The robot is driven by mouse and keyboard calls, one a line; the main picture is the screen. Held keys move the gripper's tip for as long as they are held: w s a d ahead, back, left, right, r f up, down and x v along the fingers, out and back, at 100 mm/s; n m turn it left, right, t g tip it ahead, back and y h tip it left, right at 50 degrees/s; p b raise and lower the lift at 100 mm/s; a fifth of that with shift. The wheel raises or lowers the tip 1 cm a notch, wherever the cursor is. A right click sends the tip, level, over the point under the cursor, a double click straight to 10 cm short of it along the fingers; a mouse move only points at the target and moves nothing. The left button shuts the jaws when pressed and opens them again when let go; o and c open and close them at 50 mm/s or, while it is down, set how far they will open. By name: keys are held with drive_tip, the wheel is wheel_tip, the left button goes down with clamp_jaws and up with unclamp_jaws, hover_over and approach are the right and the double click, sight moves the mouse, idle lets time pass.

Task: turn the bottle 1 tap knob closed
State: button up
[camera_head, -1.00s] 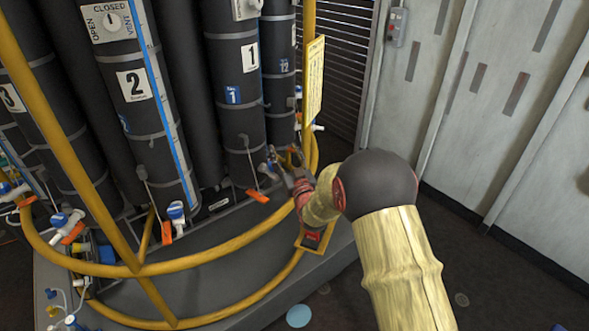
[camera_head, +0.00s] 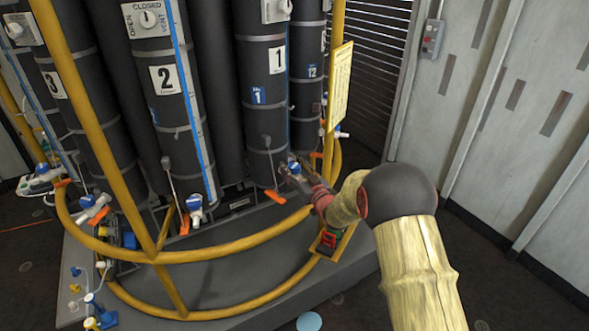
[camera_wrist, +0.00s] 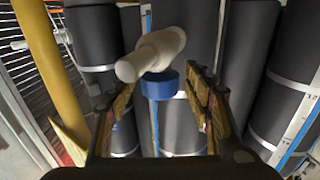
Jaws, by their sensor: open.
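Bottle 1 (camera_head: 263,110) is a tall black cylinder with a white "1" label, standing at the right front of the rack. Its tap is at the lower right, partly hidden by my gripper (camera_head: 292,174) in the head view. In the wrist view the white tap body (camera_wrist: 150,55) points toward the camera at upper middle, with its blue knob (camera_wrist: 160,85) just below. My gripper (camera_wrist: 160,98) is open, one finger on each side of the blue knob. I see gaps beside the knob; contact is not visible.
A yellow rail (camera_head: 215,249) curves around the rack's front below my gripper. A yellow post (camera_head: 334,80) with a yellow sign (camera_head: 340,85) stands just right of bottle 1. An orange tag (camera_head: 274,196) hangs left of my gripper. Bottle 2 (camera_head: 165,110) stands further left. Floor is free at the right.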

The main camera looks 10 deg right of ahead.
drive_tip(key=shift+w, duration=0.15)
drive_tip(key=shift+c, duration=0.8)
drive_tip(key=c, duration=1)
